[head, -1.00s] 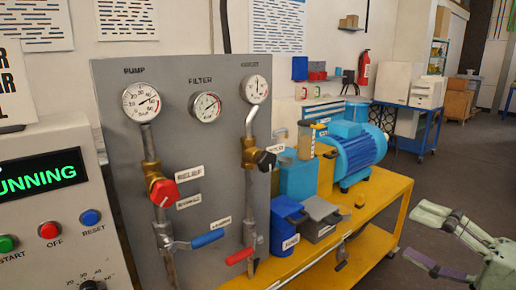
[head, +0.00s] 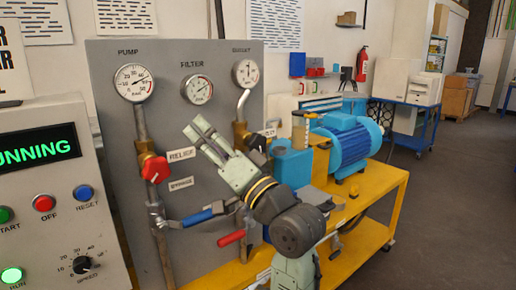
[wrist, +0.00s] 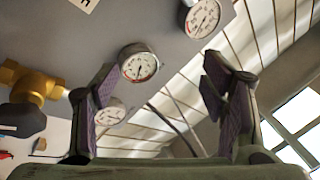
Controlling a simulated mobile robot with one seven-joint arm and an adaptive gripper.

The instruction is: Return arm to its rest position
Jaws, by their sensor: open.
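My gripper (head: 204,138) is pale green and points up and to the left in front of the grey gauge panel (head: 115,70) in the head view. It is open and empty. In the wrist view its two purple-padded fingers (wrist: 157,78) stand wide apart with nothing between them but the background. My arm rises from the bottom of the head view and covers part of the right pipe, the black valve knob and things on the yellow cart. I cannot tell how far the fingers are from the panel.
The panel carries three gauges, a red relief knob (head: 155,169), a blue lever (head: 197,218) and a red lever (head: 231,238). The yellow cart (head: 372,200) holds a blue motor (head: 350,145). A control box (head: 45,190) stands at the left. Open floor (head: 450,210) lies at the right.

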